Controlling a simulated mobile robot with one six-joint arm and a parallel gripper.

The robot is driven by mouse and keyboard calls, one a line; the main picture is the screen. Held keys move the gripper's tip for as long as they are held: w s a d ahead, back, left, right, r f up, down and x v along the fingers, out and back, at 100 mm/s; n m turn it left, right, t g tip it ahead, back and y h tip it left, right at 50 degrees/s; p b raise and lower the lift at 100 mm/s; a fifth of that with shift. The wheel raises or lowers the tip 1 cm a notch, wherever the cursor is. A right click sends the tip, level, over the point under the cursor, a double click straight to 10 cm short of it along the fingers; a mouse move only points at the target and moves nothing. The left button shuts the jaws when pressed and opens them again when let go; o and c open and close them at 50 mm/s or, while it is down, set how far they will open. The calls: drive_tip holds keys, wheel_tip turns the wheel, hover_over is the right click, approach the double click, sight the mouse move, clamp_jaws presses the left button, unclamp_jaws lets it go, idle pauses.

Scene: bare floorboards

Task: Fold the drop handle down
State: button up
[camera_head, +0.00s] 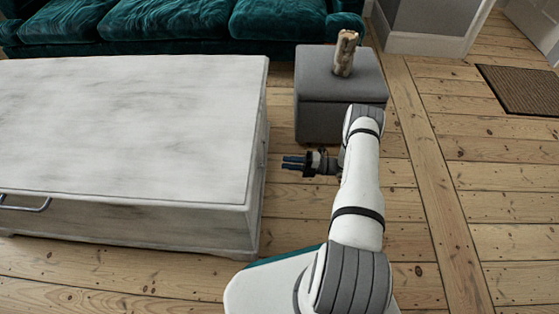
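A grey metal drop handle (25,208) shows at the left edge of the picture, on the front of a whitewashed chest-like table (120,130). The handle stands out from the front face near the top edge, and its left end is cut off by the picture. My gripper (284,162) is to the right of the table, level with its right side and apart from it, pointing left. Its two dark fingers show a gap with nothing between them. A thin, faint fitting shows on the table's right side near the gripper; I cannot tell its shape.
A grey ottoman (325,105) with a pale log-like vase (345,53) stands behind my gripper. A teal sofa (170,20) is along the back. A brown mat (520,90) lies at the far right. The floorboards at right and front are clear.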

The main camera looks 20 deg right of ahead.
drive_tip(key=shift+s+d, duration=0.15)
drive_tip(key=shift+d, duration=0.25)
